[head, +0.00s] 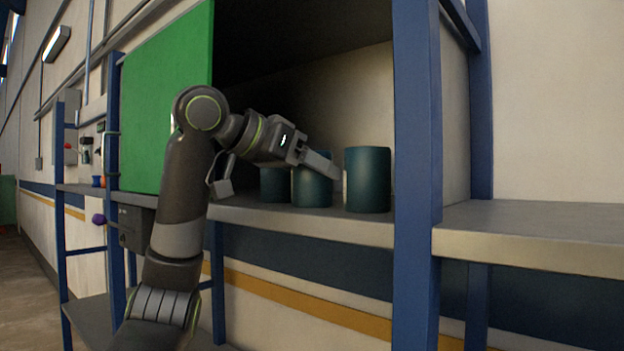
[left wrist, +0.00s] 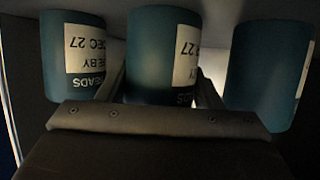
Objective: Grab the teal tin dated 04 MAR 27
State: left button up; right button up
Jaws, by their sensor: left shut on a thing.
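Three teal tins stand upright on the grey shelf. In the head view they are a left tin (head: 273,186), a middle tin (head: 311,190) and a right tin (head: 367,180). My left gripper (head: 316,168) reaches in from the left and is shut on the middle tin, which also shows in the left wrist view (left wrist: 158,55) between the fingers. Its upside-down label shows "27" and part of a month ending in R; the rest is hidden. In the left wrist view, the left tin (left wrist: 62,60) reads "DEC 27"; the right tin's (left wrist: 262,75) label is turned almost out of sight.
The shelf (head: 300,222) has a blue post (head: 416,180) close to the right of the tins. A green panel (head: 165,100) covers the bay's left side. The shelf (head: 540,232) right of the post is bare.

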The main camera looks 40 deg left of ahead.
pick_arm(q)
jog(key=c, duration=0.3)
jog(key=shift+c, duration=0.2)
pick_arm(e)
jog(key=shift+w+a, duration=0.1)
jog(key=shift+a, duration=0.1)
pick_arm(q)
jog(key=shift+r, duration=0.1)
pick_arm(e)
jog(key=shift+a, duration=0.1)
